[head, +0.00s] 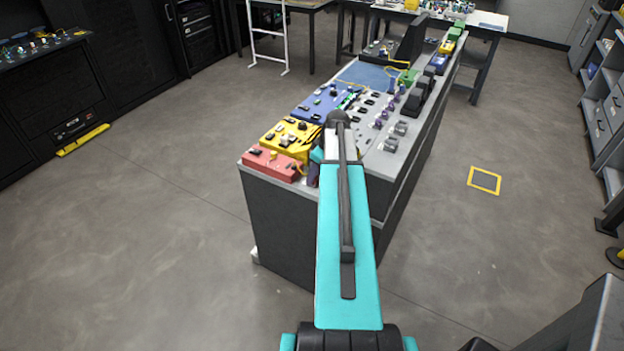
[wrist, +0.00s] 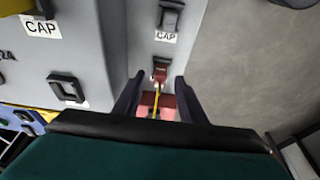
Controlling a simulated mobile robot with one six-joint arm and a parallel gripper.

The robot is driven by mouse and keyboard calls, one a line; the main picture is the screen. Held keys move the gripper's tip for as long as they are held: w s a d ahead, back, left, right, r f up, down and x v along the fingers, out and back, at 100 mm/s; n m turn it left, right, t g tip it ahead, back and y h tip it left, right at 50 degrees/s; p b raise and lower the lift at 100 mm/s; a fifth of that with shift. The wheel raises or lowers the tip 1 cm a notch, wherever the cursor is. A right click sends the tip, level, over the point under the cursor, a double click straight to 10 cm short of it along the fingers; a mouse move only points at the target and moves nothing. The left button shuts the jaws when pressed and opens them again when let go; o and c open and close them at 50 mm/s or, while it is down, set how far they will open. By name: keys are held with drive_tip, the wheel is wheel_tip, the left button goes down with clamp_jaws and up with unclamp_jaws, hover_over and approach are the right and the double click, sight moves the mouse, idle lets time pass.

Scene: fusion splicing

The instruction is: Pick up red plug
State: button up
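A small red plug (wrist: 160,72) shows in the wrist view, at the front of a grey panel face (wrist: 150,35). A yellow cable (wrist: 157,95) runs from it toward a pinkish-red block (wrist: 148,104) lower in the picture. My gripper (wrist: 156,92) is open. Its two dark fingers stand left and right of the cable and block, with a gap between them, and the plug lies near the fingertips' line. I cannot tell whether either finger touches anything. In the head view my gripper (head: 313,174) is at the near end of the bench, partly hidden by my arm.
The long bench (head: 300,225) carries a red panel (head: 272,164), a yellow panel (head: 287,136) and a blue panel (head: 322,103).

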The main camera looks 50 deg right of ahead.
drive_tip(key=shift+w+f, duration=0.1)
drive_tip(key=shift+f, duration=0.25)
idle(0.3)
clamp_jaws()
drive_tip(key=shift+r, duration=0.2)
wheel_tip(320, 180, up, 10)
drive_tip(key=b, duration=0.3)
drive_tip(key=shift+f, duration=0.2)
idle(0.4)
idle(0.4)
